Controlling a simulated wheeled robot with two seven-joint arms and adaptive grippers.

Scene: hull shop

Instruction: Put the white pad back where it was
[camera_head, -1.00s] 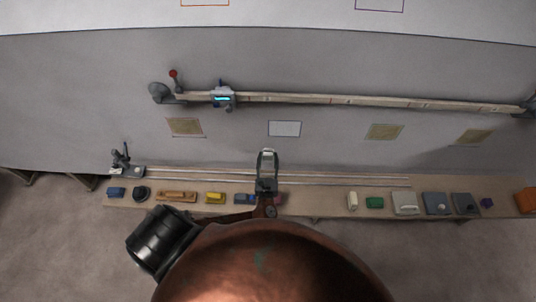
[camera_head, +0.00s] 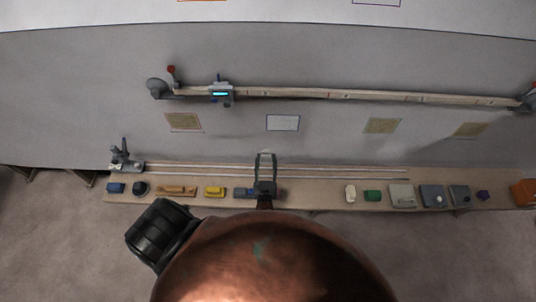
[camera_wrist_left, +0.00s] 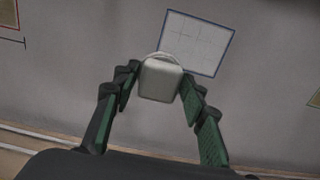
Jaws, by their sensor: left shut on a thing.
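The white pad (camera_wrist_left: 160,80) is a small whitish block with rounded corners and a thin loop along its far edge. It is between the green-lined fingers of my left gripper (camera_wrist_left: 159,76), which is shut on it. In the head view my left gripper (camera_head: 266,156) points up toward the grey wall, in front of the shelf; the pad is hard to make out there. A white, blue-edged rectangle with faint grid lines (camera_head: 283,123) is on the wall just above the gripper. It also shows in the wrist view (camera_wrist_left: 198,42), behind the pad and partly covered by it. My right gripper is not in view.
A shelf (camera_head: 320,196) holds a blue block (camera_head: 115,188), a yellow block (camera_head: 214,192), a cream block (camera_head: 350,193), a green block (camera_head: 373,196) and grey boxes. A long rail (camera_head: 380,97) with a lit device (camera_head: 221,93) runs above. Tan squares (camera_head: 183,122) flank the white rectangle.

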